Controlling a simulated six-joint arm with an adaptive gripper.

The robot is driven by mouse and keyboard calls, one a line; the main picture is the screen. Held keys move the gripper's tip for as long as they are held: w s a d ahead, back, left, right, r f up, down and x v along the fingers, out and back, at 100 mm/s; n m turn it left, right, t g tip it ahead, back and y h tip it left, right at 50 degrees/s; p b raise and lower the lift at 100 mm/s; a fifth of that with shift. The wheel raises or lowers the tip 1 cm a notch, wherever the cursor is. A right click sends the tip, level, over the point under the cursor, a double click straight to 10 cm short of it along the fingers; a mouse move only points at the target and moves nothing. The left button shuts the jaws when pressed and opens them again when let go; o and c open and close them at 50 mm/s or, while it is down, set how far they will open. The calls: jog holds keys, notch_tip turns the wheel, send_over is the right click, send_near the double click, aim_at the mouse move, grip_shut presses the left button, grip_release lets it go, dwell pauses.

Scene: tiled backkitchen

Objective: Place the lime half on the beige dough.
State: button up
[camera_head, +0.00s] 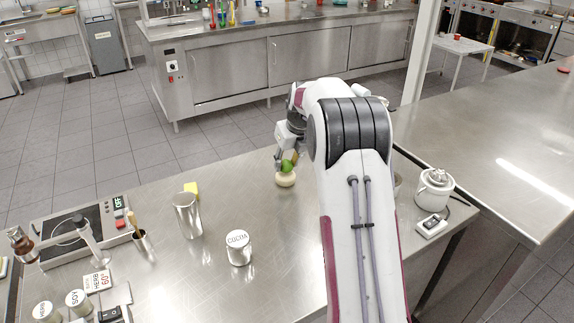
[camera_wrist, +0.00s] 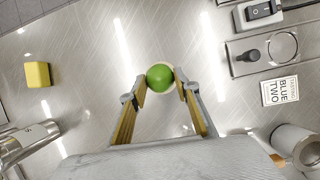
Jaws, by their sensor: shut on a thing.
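The green lime half (camera_head: 287,166) is between the fingertips of my gripper (camera_head: 289,158), which is shut on it. In the wrist view the lime half (camera_wrist: 160,77) sits between the two yellow-padded fingers of my gripper (camera_wrist: 160,88). The pale beige dough (camera_head: 286,180) is a small rounded lump on the steel table, right below the lime half in the head view. In the wrist view only a thin rim of the dough (camera_wrist: 170,66) shows behind the lime half. I cannot tell whether the lime half touches the dough.
A yellow block (camera_head: 191,188), a tall steel cup (camera_head: 187,216) and a labelled canister (camera_head: 238,248) stand left on the steel table (camera_head: 285,235). A hotplate-like device (camera_head: 85,228) is at the far left. A white pot-like device (camera_head: 434,188) stands right of my arm.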

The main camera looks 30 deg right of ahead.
jog(key=shift+f, duration=0.65)
jog(key=shift+f, duration=0.1)
jog(key=o, duration=1.1)
jog(key=v, duration=1.2)
jog(key=shift+s, duration=0.1)
